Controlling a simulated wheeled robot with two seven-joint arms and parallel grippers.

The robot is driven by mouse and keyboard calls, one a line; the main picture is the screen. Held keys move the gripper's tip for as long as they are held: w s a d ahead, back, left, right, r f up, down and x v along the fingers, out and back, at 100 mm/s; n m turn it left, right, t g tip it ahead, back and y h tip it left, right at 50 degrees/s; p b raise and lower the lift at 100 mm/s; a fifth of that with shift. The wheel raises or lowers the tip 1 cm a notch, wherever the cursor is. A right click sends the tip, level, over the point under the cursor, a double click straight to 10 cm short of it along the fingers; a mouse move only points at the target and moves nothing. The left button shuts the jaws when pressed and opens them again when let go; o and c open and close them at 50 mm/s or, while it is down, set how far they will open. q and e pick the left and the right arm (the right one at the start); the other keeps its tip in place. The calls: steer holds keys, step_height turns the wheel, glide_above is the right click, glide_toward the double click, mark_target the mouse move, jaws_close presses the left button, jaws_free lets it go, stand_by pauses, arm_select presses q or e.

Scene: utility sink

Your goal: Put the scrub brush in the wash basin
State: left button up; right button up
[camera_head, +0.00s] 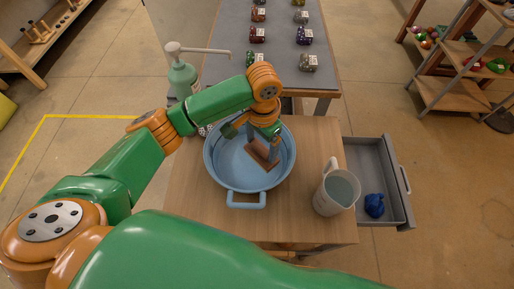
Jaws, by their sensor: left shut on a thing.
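The blue wash basin (222,177) stands on the wooden table, with a handle at its front. My left gripper (273,142) points down over the right part of the basin. It is shut on the scrub brush (260,154), a brown wooden piece that is seen tilted within the basin's outline. Whether the brush touches the basin floor I cannot tell. My fingers and wrist hide part of the brush. My right gripper is not in view.
A clear measuring jug (335,191) stands right of the basin. An open grey drawer (377,160) holds a blue object (374,205). A pump bottle (183,78) stands behind my left arm. The front left of the wooden table (190,205) is bare.

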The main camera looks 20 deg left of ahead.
mark_target(260, 156)
arm_select(q)
step_height(260, 156, down, 6)
steer(key=shift+a+r, duration=0.1)
steer(key=shift+r, duration=0.05)
steer(key=o, duration=1.2)
steer(key=shift+c, duration=0.2)
step_height(260, 156, up, 12)
steer(key=shift+r, duration=0.1)
